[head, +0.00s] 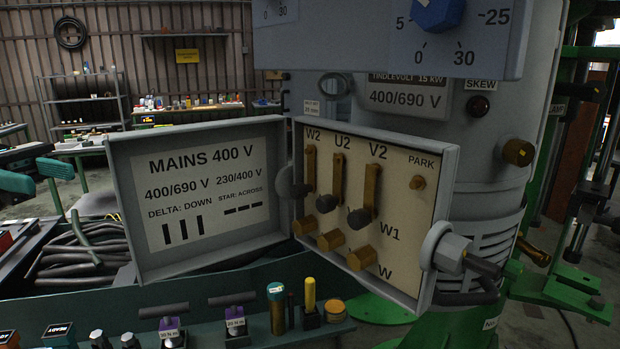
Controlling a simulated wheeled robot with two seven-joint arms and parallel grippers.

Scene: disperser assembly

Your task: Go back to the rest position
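The terminal box (437,210) on the grey motor hangs open. Its lid (130,240) is swung out to the left and carries a MAINS 400 V label with delta and star patterns. Inside the box, three brass links (311,170) stand upright in line with W2, U2 and V2. Dark round knobs (360,218) sit at the links' lower ends. Brass nuts (331,240) sit in a row below, and one brass post (419,182) is under PARK. I cannot make out either gripper in the head view, and no gripper touches the box.
A panel with a blue knob (437,12) overhangs the box. Dark hoses (85,255) lie at left behind the lid.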

